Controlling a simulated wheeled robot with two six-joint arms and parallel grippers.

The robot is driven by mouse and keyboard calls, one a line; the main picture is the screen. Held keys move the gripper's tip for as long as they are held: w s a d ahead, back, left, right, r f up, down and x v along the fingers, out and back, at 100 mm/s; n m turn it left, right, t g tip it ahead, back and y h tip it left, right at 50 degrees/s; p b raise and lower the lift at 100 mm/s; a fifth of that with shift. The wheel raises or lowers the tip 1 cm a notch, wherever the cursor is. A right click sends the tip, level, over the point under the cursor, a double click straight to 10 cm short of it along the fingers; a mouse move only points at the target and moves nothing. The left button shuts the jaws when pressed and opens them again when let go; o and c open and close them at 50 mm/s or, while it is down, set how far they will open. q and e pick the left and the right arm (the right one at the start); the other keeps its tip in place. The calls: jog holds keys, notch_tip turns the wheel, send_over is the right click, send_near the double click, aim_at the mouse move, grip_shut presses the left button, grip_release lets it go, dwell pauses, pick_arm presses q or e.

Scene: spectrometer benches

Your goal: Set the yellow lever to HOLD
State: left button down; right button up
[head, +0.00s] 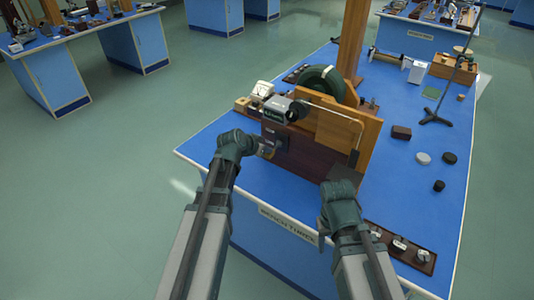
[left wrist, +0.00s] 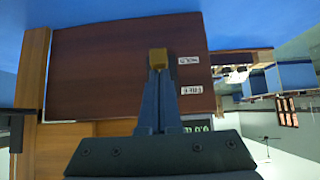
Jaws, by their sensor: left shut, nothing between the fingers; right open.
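The yellow lever (left wrist: 158,57) shows as a small yellow block against the dark brown panel (left wrist: 105,70) in the left wrist view. My left gripper (left wrist: 158,78) is shut and empty, with its fingertips right at the lever; whether they touch it I cannot tell. Two white labels, one (left wrist: 189,60) beside the lever and one (left wrist: 192,90) beside the fingers, are too small to read. In the head view my left gripper (head: 258,149) is at the left face of the wooden apparatus (head: 305,150). My right gripper (head: 342,188) is open near the bench's front edge.
The blue bench (head: 410,135) also holds a dark green ring (head: 322,80), a metal stand (head: 437,117), several small discs and a brown block (head: 401,132). A dark tray (head: 405,245) lies at the front right. Other benches stand behind.

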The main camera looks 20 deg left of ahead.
pick_arm(q)
jog(key=f+t+b, duration=0.1)
jog(key=b, duration=0.1)
jog(key=f+t+b, duration=0.1)
jog(key=b, duration=0.1)
jog(key=shift+s+a+f+h+b, duration=0.1)
jog(key=shift+s+f+h+b, duration=0.2)
jog(key=shift+f+h, duration=0.1)
jog(key=shift+r+p, duration=0.45)
jog(key=shift+r, duration=0.05)
pick_arm(e)
jog(key=f, duration=0.4)
jog(key=shift+s+f, duration=0.25)
jog(key=shift+f, duration=0.15)
jog(key=shift+a, duration=0.1)
pick_arm(q)
jog(key=shift+r+p, duration=0.8)
pick_arm(e)
jog(key=shift+r, duration=0.8)
pick_arm(q)
jog(key=shift+r, duration=0.1)
pick_arm(e)
jog(key=shift+r, duration=0.1)
